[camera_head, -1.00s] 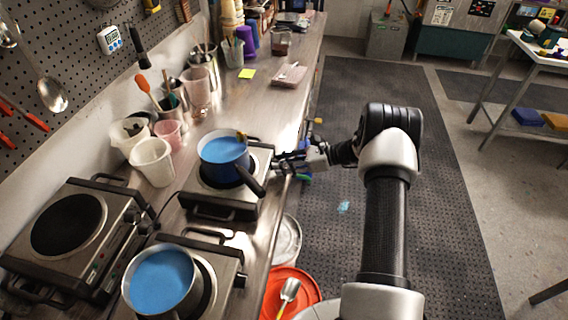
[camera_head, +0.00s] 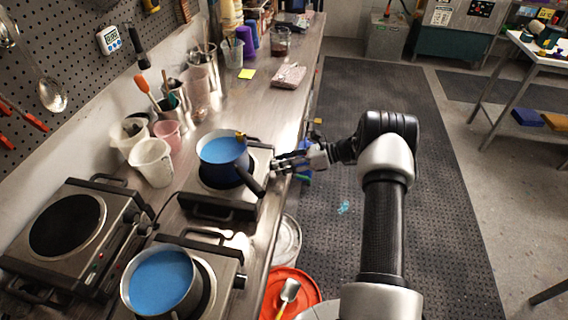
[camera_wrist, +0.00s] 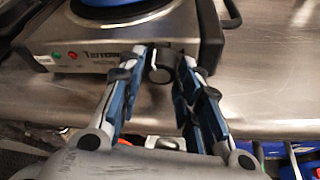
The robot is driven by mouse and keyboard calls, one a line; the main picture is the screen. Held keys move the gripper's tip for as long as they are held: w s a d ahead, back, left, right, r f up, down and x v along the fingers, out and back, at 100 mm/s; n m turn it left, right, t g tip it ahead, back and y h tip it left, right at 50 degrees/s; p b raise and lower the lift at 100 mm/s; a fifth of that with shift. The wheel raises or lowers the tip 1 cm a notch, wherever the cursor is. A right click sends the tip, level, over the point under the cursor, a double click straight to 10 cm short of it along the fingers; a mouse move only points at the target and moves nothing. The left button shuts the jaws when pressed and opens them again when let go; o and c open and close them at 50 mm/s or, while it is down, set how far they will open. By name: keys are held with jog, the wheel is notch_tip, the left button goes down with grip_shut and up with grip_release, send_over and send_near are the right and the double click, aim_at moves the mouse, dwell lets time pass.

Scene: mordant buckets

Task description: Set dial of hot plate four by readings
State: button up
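In the wrist view the fingers stand apart, with the black dial (camera_wrist: 160,66) of this hot plate showing between the fingertips (camera_wrist: 164,58). I cannot tell whether either finger touches it. A red and a green light show on the plate's front. The dial's setting is not readable. A small yellow-brown piece (camera_head: 241,136) sits at the pot's rim. No plate number is readable.
A near hot plate (camera_head: 230,262) carries a metal pot (camera_head: 160,282) of blue liquid. Another hot plate (camera_head: 68,225) at left is bare. A white digital device (camera_head: 109,40) hangs on the pegboard. Cups stand behind. A red bucket (camera_head: 303,283) is on the floor by the bench.

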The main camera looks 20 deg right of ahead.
jog(key=shift+o, duration=0.4)
jog(key=v, duration=1.2)
jog(key=s+a+r+n+g+h, duration=0.3)
jog(key=s+a+r+n, duration=0.2)
jog(key=a+r+n, duration=0.3)
jog(key=s+a+r+n+g+h, duration=0.25)
jog(key=s+a+r+n, duration=0.25)
jog(key=a+r, duration=0.55)
jog(key=s+a+r+n+t+h, duration=0.1)
jog(key=s+a+n+t+h, duration=0.1)
jog(key=s+n, duration=0.5)
jog(key=s+a+r+n+t+h, duration=0.1)
jog(key=s+n+h, duration=0.3)
jog(key=s, duration=1)
jog(key=a+r+n, duration=0.1)
jog(key=n, duration=0.2)
jog(key=shift+s+t, duration=0.25)
jog(key=shift+t, duration=0.1)
